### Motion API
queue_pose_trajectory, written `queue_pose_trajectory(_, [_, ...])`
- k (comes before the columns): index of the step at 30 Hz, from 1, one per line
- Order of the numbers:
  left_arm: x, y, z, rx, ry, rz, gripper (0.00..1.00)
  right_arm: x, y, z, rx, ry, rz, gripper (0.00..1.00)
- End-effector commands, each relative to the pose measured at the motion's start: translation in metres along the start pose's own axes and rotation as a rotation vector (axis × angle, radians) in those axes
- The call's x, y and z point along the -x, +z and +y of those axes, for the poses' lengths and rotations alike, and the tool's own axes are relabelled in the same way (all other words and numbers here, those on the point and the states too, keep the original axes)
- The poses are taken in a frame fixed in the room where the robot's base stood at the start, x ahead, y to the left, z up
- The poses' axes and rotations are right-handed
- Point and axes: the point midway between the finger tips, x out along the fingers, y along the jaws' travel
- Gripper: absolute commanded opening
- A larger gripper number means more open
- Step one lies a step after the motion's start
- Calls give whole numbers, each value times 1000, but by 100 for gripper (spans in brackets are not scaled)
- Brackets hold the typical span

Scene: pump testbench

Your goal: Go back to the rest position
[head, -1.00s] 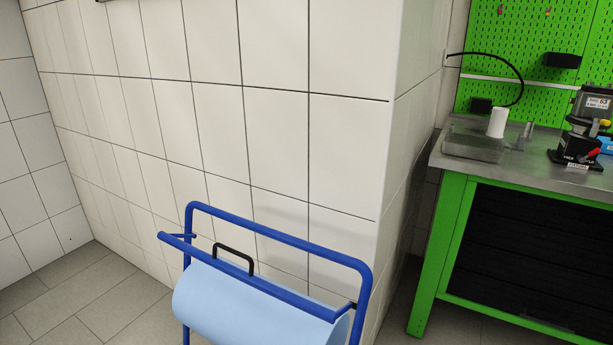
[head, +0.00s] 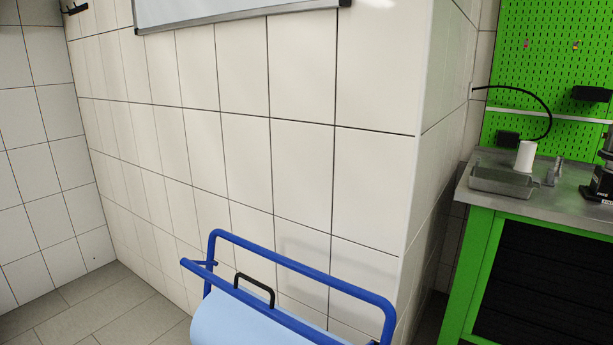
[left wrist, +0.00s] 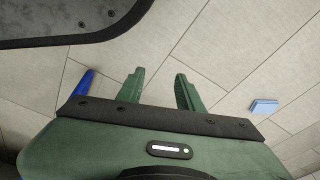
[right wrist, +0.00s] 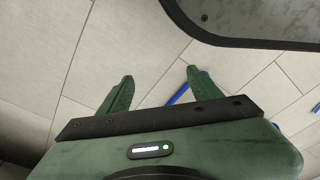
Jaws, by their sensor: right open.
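My left gripper (left wrist: 157,88) shows in the left wrist view with its two green fingers apart and nothing between them. Tiled floor lies behind it. My right gripper (right wrist: 158,88) shows in the right wrist view, also with its green fingers apart and empty above the floor. Neither gripper is in the head view.
A blue tubular frame (head: 300,269) with a light blue paper roll (head: 250,325) stands before the white tiled wall (head: 240,150). A green workbench (head: 470,270) with a metal tray (head: 500,182) and a white cylinder (head: 525,157) is at the right. Floor (head: 95,305) is clear at lower left.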

Motion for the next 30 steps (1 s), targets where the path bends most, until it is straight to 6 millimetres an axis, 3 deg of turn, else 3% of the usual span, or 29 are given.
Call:
queue_pose_trajectory(1, [8, 9, 0, -2, 1, -17, 36, 8, 5, 4, 6, 6, -6, 64])
queue_pose_trajectory(8, [8, 46, 2, -8, 4, -44, 36, 7, 41, 2, 15, 3, -31, 64])
queue_pose_trajectory(19, [41, 139, 2, -22, 8, -97, 36, 39, 134, 3, 29, 0, -83, 64])
queue_pose_trajectory(24, [45, 158, 2, -25, 9, -104, 36, 42, 154, 4, 32, 0, -91, 64])
queue_pose_trajectory(30, [42, 160, 2, -25, 9, -104, 36, 40, 155, 4, 33, 0, -90, 64])
